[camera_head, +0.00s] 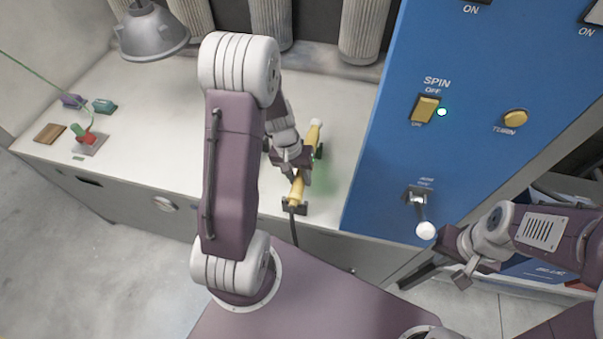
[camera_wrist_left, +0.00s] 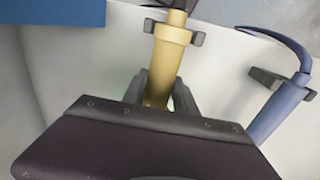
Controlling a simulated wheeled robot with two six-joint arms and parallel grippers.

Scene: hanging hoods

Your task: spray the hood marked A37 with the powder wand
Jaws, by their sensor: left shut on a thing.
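A yellow wand (camera_head: 296,189) lies in dark clips on the white counter, with a dark hose at its near end. My left gripper (camera_head: 297,172) is shut on the wand's middle; the wrist view shows the yellow shaft (camera_wrist_left: 168,60) between its fingers. A grey hood (camera_head: 151,35) hangs at the upper left; no A37 mark is readable on it.
A blue panel (camera_head: 470,120) with a SPIN switch (camera_head: 424,109) and a TURN knob (camera_head: 515,118) stands to the right of the wand. Small coloured items and a red-green joystick (camera_head: 84,136) sit at the counter's left. A dark blue wand-like object (camera_wrist_left: 275,115) shows in the wrist view.

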